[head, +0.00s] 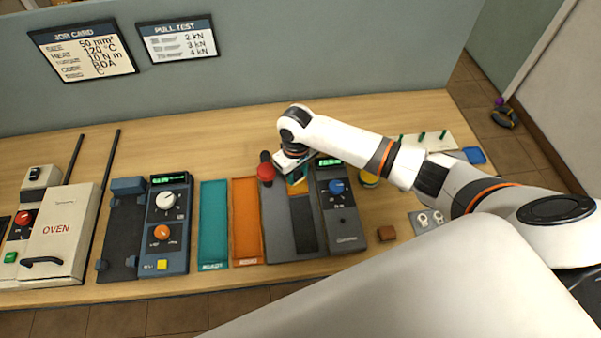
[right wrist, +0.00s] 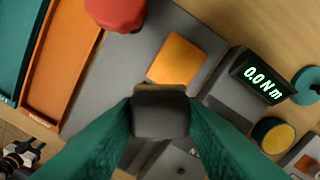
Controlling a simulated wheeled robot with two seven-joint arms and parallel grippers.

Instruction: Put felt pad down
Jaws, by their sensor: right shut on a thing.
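My right gripper (head: 296,178) is over the back of the grey torque station (head: 278,230), beside its display. In the right wrist view, its teal fingers (right wrist: 160,115) are shut on a small dark grey block (right wrist: 160,98), which looks like the felt pad. In the head view the gripper and arm hide this block. An orange square (right wrist: 175,60) lies on the grey plate just beyond the block in the right wrist view. I cannot tell whether the block touches the plate. My left gripper is not in view.
A red knob (head: 265,171) stands close left of the gripper. A teal tray (head: 213,225) and an orange tray (head: 246,220) lie left of the station. The bench front is mostly clear.

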